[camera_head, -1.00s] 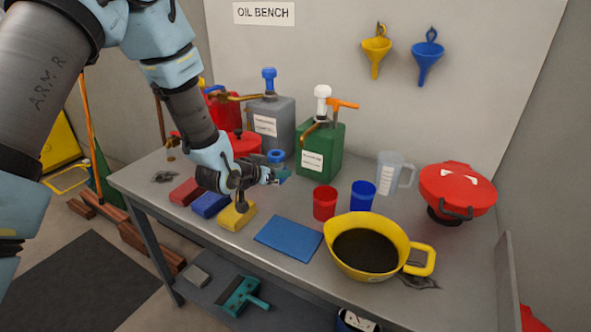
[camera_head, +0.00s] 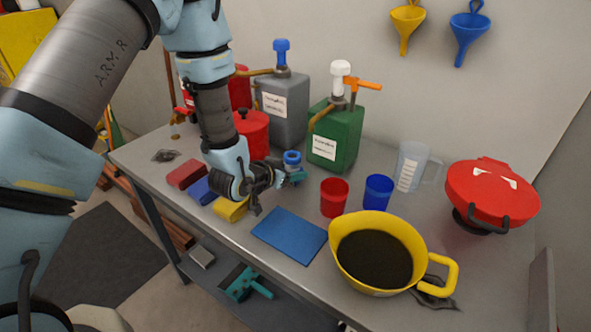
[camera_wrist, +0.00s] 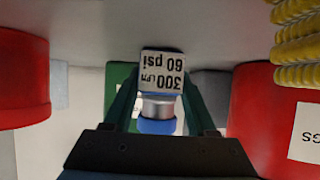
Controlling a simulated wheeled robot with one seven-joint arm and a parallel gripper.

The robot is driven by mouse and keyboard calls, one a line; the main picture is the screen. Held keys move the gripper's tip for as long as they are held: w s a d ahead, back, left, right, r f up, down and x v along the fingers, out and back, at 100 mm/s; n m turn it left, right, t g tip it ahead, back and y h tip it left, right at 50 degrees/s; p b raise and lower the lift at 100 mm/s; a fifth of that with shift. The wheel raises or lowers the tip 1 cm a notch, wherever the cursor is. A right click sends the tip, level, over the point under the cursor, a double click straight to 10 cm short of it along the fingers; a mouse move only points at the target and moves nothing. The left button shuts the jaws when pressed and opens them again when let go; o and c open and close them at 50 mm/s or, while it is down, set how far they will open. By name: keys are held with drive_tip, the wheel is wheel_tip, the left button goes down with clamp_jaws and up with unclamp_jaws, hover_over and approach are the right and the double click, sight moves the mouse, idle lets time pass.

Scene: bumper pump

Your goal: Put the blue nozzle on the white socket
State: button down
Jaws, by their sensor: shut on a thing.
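My gripper (camera_head: 297,177) is shut on a blue nozzle (camera_head: 292,158) and holds it above the bench, in front of the grey and green cans. In the wrist view the nozzle (camera_wrist: 158,126) sits between the two fingers, showing a blue ring, a metal collar and a label reading 300 LPM 60 psi. No part is clearly marked as the white socket. The nearest match is the white pump top (camera_head: 340,68) on the green can (camera_head: 338,135), right of and behind my gripper. The gripper does not touch it.
The grey can (camera_head: 285,110) has a blue pump top. A red can (camera_head: 252,130) stands just behind my wrist. Red cup (camera_head: 334,198), blue cup (camera_head: 378,192), yellow oil jug (camera_head: 440,275) and clear jug (camera_head: 412,165) stand to the right. A blue mat (camera_head: 290,234) lies in front.

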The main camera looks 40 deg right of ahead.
drive_tip(key=shift+a+r, duration=0.1)
drive_tip(key=shift+f, duration=0.2)
drive_tip(key=shift+c, duration=1)
unclamp_jaws()
drive_tip(key=shift+r, duration=0.15)
drive_tip(key=b+v, duration=0.1)
drive_tip(key=v, duration=0.9)
drive_tip(key=shift+w+r, duration=0.1)
drive_tip(key=shift+r, duration=0.05)
drive_tip(key=shift+p+v, duration=1)
drive_tip(key=shift+p, duration=0.05)
drive_tip(key=shift+a, duration=0.1)
